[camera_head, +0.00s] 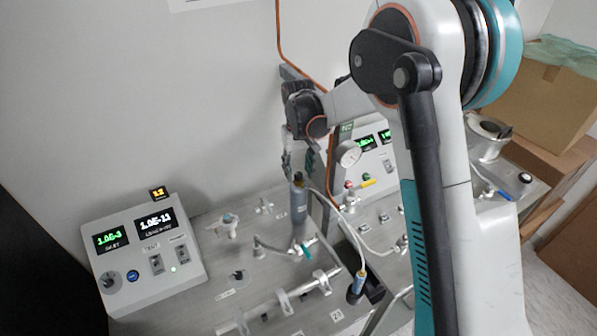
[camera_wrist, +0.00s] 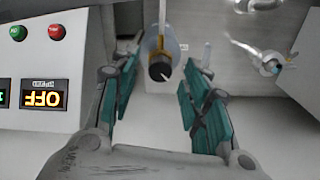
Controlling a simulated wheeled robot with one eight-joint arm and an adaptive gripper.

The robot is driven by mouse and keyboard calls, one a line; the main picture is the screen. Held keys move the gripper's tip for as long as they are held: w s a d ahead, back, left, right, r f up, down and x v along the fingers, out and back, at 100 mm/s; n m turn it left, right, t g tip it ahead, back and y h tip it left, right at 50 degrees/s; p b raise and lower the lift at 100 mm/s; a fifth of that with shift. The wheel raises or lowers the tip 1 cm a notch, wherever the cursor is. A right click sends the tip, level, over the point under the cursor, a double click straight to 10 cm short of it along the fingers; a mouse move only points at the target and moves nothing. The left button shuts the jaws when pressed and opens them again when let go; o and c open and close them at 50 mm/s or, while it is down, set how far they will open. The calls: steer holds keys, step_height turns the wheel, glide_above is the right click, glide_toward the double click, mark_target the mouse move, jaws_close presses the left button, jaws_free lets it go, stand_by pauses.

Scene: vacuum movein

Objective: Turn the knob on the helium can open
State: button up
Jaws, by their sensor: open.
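The grey upright can (camera_head: 299,212), which I take to be the helium can, stands on the metal bench below my gripper (camera_head: 298,155). A dark knob (camera_head: 298,178) tops it. In the wrist view the round black knob (camera_wrist: 159,69) faces the camera, with part of the pale can (camera_wrist: 172,45) behind it. My gripper (camera_wrist: 160,60) is open, its teal pads to the left and right of the knob. Clear gaps show between the pads and the knob. In the head view the fingers hang just above the knob; their exact height over it is hard to tell.
A control box (camera_head: 148,250) with lit displays stands to the left. Thin tubing runs beside the can to a small blue-topped fitting (camera_head: 358,280). Clamped pipework (camera_head: 283,300) lies in front.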

steer(key=shift+f, duration=0.5)
jaws_close()
